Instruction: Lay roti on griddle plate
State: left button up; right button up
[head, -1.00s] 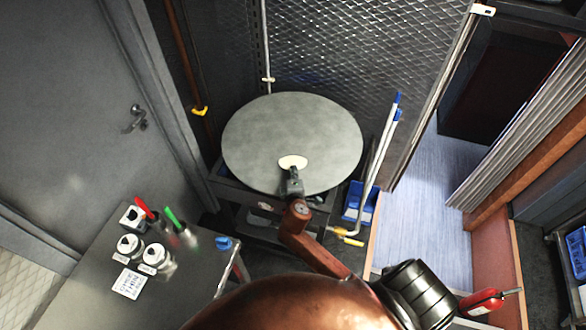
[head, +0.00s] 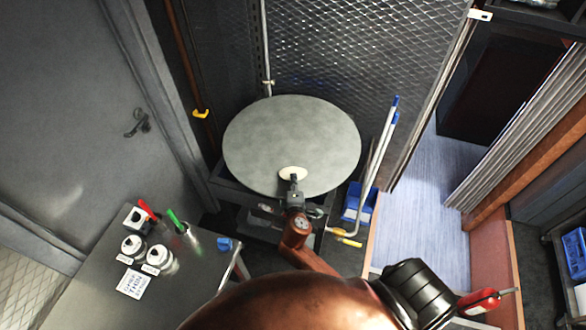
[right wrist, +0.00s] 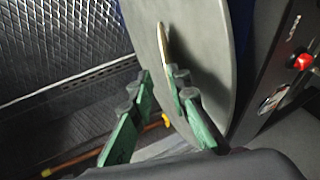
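The griddle plate (head: 260,135) is a large round grey disc on a dark stand in the middle of the head view. The roti (head: 293,173) is a small pale oval over the plate's near part; it appears to lie flat on it. In the right wrist view the roti (right wrist: 164,42) shows nearly edge-on, close against the plate (right wrist: 205,60). My right gripper (head: 293,182) is at the roti's near edge. In the right wrist view its green fingers (right wrist: 160,75) stand apart, the right fingertip close to the roti; contact is unclear. My left gripper is out of view.
A side table (head: 85,265) at lower left holds white jars (head: 133,246), red- and green-handled tools and a printed card. White pipes and a blue bin (head: 358,203) stand right of the griddle. A mesh wall is behind it. Most of the plate is bare.

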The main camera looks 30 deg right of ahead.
jog(key=shift+p+v, duration=0.4)
jog(key=shift+v, duration=1)
notch_tip(320, 180, up, 7)
jog(key=s+a+p, duration=0.1)
jog(key=s+p, duration=0.1)
jog(key=p, duration=0.5)
jog(key=shift+s+a, duration=0.2)
jog(key=shift+a, duration=0.05)
